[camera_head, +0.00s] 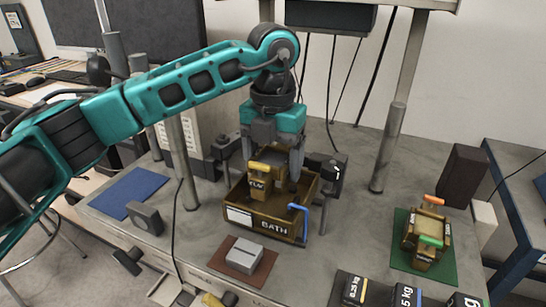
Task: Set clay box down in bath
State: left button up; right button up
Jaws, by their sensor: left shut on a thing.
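The bath (272,228) is an open brown box with a "BATH" label, standing on the grey table with a blue bent handle (304,219) at its right front corner. The clay box (259,187) is a small brown box with a yellow bar on top and a partly legible label. My left gripper (272,168) points down over the bath and is shut on the clay box. The clay box appears within the bath's walls, upright; its base is hard to see, so I cannot tell whether it touches the floor. My right gripper is not in view.
A green mat (405,262) at the right holds brown boxes with orange and green bars (430,228). A grey block (244,256) lies on a red-brown mat before the bath. Black weights (353,290) stand at the front edge. A metal post (387,150) rises behind right.

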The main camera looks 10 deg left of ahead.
aim_at(272, 202)
pick_arm(q)
jog(key=shift+f+b, duration=1.7)
jog(key=shift+f, duration=1.05)
jog(key=shift+f, duration=0.1)
jog(key=o, duration=1.3)
jog(key=shift+s+f, duration=0.1)
jog(key=shift+c, duration=0.2)
jog(key=shift+a, duration=0.1)
jog(key=r, duration=1.3)
jog(key=shift+d+r, duration=0.15)
jog(key=shift+d, duration=0.15)
jog(key=shift+r, duration=0.1)
